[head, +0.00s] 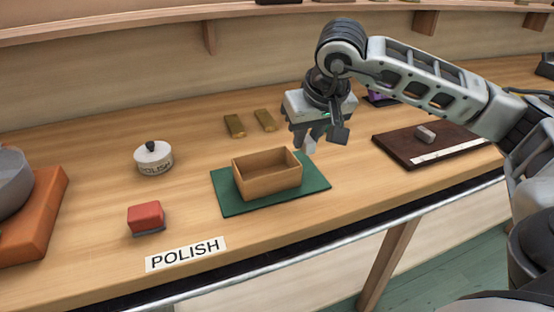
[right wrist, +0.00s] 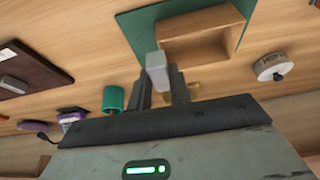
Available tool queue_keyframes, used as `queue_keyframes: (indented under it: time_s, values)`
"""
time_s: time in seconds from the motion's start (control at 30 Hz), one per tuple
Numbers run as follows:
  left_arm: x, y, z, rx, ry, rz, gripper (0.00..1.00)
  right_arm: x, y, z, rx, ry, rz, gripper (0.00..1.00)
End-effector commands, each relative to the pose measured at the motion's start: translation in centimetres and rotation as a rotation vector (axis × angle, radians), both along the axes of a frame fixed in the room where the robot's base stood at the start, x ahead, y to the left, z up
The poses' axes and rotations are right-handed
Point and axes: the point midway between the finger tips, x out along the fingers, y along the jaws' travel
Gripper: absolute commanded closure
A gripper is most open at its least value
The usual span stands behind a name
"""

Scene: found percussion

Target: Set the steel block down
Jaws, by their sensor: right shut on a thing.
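My right gripper (head: 322,138) is shut on a light grey block, the steel block (head: 309,145). It holds the block above the bench, just right of the open wooden box (head: 241,181) on a green mat (head: 232,205). In the right wrist view the steel block (right wrist: 157,66) sits between the fingertips of the right gripper (right wrist: 160,85), near the box (right wrist: 192,15) and the green mat (right wrist: 137,32). My left gripper is not in view.
Right lies a dark board (head: 400,150) with a small grey piece (head: 425,134). Two brass bars (head: 235,125) lie behind the box. A POLISH tin (head: 153,160), a red block (head: 146,216) and a POLISH label (head: 186,254) are left. A green cylinder (right wrist: 113,97) stands near the gripper.

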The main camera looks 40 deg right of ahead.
Motion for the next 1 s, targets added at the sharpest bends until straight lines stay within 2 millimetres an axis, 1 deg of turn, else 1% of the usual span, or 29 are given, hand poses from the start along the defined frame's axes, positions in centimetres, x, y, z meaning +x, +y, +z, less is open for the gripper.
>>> queue_keyframes:
  time_s: [0.03,0.1,0.2,0.3,0.57,0.6,0.7,0.8,1.0]
  values:
    - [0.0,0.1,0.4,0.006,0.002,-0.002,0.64,1.2,0.8,-0.3,0.004,0.0,0.005,1.0]
    - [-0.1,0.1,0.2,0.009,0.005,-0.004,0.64,2.0,1.1,-2.1,0.001,0.005,0.001,1.0]
    - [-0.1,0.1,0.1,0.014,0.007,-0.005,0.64,3.3,1.8,-3.7,0.001,0.002,0.001,1.0]
    - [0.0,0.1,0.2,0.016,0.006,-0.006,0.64,4.1,2.1,-4.8,0.0,0.001,0.0,1.0]
    - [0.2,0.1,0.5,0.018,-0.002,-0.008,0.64,4.9,2.5,-5.9,0.001,0.0,0.0,1.0]
    - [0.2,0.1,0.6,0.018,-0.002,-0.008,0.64,5.2,2.7,-6.4,0.0,0.001,0.0,1.0]
    - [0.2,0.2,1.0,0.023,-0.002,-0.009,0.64,5.1,2.7,-8.0,-0.002,0.005,0.0,1.0]
    - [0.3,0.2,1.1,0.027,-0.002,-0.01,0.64,5.2,2.6,-9.0,-0.001,0.001,-0.002,1.0]
    - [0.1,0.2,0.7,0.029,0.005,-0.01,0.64,5.2,2.6,-9.4,-0.001,-0.002,-0.001,1.0]
